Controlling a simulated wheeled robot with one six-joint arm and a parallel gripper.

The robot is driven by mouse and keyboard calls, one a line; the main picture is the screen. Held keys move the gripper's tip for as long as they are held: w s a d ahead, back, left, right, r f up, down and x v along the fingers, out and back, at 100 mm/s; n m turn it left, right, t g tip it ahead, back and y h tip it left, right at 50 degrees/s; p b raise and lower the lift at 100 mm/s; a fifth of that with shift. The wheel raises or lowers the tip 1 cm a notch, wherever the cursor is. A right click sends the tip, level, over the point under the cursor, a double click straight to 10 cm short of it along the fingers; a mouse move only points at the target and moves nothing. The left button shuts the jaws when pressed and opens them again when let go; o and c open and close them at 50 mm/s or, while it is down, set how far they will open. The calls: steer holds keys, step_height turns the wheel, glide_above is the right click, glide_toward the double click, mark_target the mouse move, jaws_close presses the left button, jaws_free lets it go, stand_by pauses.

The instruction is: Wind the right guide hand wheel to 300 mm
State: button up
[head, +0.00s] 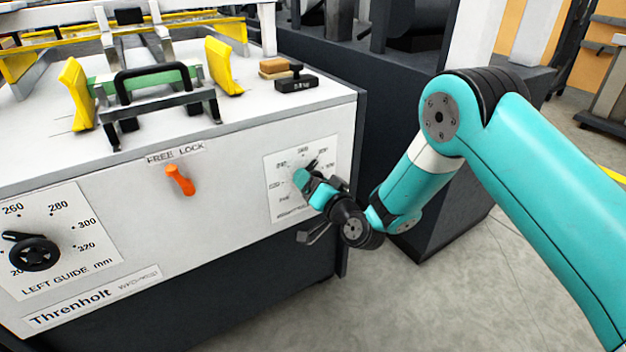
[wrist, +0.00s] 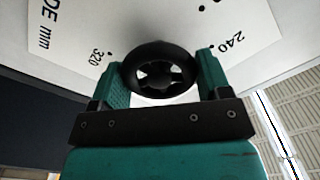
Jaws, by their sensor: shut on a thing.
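The right guide hand wheel (wrist: 158,52) is a black ring with spokes, in the middle of the wrist view. My gripper (head: 303,179) is at the right dial plate (head: 281,208) on the machine's front panel, its teal fingers on either side of the wheel and shut on it. In the head view my gripper hides most of the wheel. A dark pointer (head: 312,164) shows toward the upper right of the dial; the number beside it is too small to read surely. In the wrist view 320 and 240 are legible, but the pointer is hidden.
The left guide dial with its black hand wheel (head: 35,252) is at the lower left. An orange lever (head: 180,179) sits under the FREE LOCK label. A black stamp-like block (head: 296,81) lies on the machine top. A dark machine base stands behind my arm; open floor is at lower right.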

steer(key=m+p, duration=0.1)
steer(key=m, duration=0.3)
steer(key=shift+d+m+p, duration=0.1)
steer(key=shift+m+p, duration=0.2)
steer(key=shift+w+m+p, duration=0.1)
steer(key=shift+m+p, duration=0.7)
steer(key=shift+m, duration=1.1)
steer(key=o, duration=0.9)
steer(key=shift+f, duration=0.1)
